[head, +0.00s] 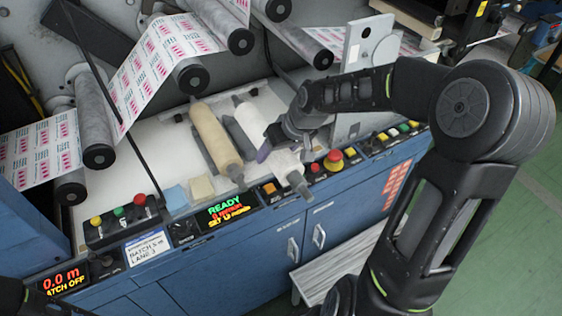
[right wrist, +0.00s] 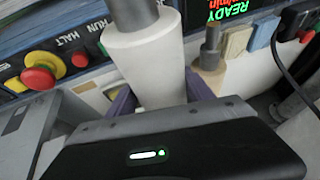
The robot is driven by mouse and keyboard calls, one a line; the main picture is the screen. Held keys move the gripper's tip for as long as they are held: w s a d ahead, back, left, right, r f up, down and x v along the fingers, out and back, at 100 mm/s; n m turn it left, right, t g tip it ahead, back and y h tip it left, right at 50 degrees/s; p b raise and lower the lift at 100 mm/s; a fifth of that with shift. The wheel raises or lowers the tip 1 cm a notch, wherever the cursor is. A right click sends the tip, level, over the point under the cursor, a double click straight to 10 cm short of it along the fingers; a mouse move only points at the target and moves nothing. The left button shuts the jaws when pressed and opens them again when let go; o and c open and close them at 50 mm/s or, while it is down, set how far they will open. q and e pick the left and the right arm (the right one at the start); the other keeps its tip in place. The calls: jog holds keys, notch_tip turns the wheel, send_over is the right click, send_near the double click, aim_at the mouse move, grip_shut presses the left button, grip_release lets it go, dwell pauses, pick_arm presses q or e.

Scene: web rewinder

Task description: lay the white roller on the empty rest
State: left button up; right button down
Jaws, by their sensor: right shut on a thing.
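The white roller (head: 251,120) has grey shaft ends and lies slanted above the machine's white bed. My right gripper (head: 281,147) is shut around it, toward its near end. In the right wrist view the white roller (right wrist: 146,62) stands between the purple fingers. Its near shaft end reaches over the control panel. I cannot tell whether it touches anything below. A dark grey bar-like support (head: 237,136) shows just left of the white roller, possibly the empty rest. A cream roller (head: 215,138) lies left of that, with another grey bar beside it. My left gripper is not in view.
The front control panel carries buttons, a red stop knob (head: 334,160) and a READY display (head: 229,207). Blue and tan pads (head: 202,187) sit in front of the cream roller. Printed web (head: 150,65) and fixed rollers fill the back. Bare bed shows left of the cream roller.

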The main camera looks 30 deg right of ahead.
aim_at(260, 132)
jog(key=w+b, duration=0.1)
jog(key=w, duration=0.4)
jog(key=shift+w+d+r, duration=0.1)
jog(key=shift+d, duration=0.05)
jog(key=shift+w+r, duration=0.1)
jog(key=shift+w, duration=1.45)
jog(key=w, duration=0.2)
jog(key=w+p, duration=0.1)
jog(key=w, duration=0.1)
jog(key=shift+w+d, duration=0.2)
jog(key=shift+w, duration=0.2)
jog(key=shift+b+x, duration=0.6)
jog(key=shift+x, duration=0.25)
jog(key=shift+s+d+f+b, duration=0.1)
jog(key=shift+f+b, duration=0.5)
jog(key=shift+f, duration=0.2)
jog(key=shift+s+d+f+b, duration=0.1)
jog(key=shift+f+b, duration=0.45)
jog(key=shift+f, duration=0.25)
